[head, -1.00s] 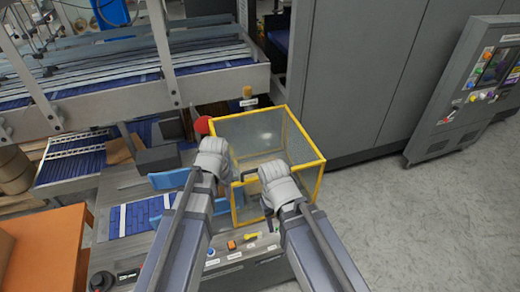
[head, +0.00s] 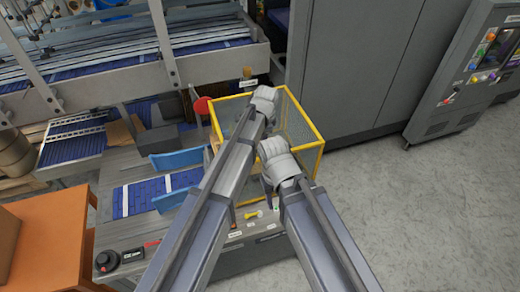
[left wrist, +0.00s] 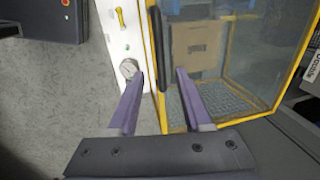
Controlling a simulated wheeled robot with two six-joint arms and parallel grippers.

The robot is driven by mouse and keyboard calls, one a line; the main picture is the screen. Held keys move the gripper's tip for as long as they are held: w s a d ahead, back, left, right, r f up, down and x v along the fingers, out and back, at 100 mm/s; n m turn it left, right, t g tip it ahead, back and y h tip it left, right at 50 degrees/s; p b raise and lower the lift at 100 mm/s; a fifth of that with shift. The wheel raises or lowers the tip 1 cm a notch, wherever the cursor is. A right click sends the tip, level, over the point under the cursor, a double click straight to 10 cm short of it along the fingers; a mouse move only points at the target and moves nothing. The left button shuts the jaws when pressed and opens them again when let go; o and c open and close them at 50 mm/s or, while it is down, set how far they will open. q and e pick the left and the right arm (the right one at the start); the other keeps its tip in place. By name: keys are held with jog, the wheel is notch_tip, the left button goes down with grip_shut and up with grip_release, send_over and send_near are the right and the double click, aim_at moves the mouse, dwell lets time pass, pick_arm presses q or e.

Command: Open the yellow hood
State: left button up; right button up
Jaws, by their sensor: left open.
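The yellow hood (head: 306,120) is a clear box with a yellow frame, standing on the machine at the middle of the head view. It looks closed. In the left wrist view its yellow frame (left wrist: 231,45) surrounds a clear panel, with a dark bar-like handle (left wrist: 165,35) along the near edge. My left gripper (left wrist: 160,73) is open; its fingers lie either side of the frame edge and handle in the picture, and contact cannot be told. In the head view my left arm crosses over the hood. My right gripper (head: 268,187) is by the hood's front; its fingers are mostly hidden.
A red round knob (head: 202,106) stands at the hood's left. Blue guides (head: 180,158) and a conveyor (head: 140,195) lie left of it. A grey cabinet (head: 365,60) rises behind. A round gauge (left wrist: 129,68) shows in the left wrist view. The floor at right is clear.

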pick_arm(q)
jog(key=f+b, duration=0.3)
jog(key=f, duration=0.1)
jog(key=w+f+b, duration=0.1)
jog(key=f+b, duration=0.1)
jog(key=shift+w+a+f+b, duration=0.1)
jog(key=shift+a+f+b, duration=0.1)
jog(key=shift+b, duration=0.15)
jog(key=shift+r, duration=0.1)
grip_shut()
dwell(1.0)
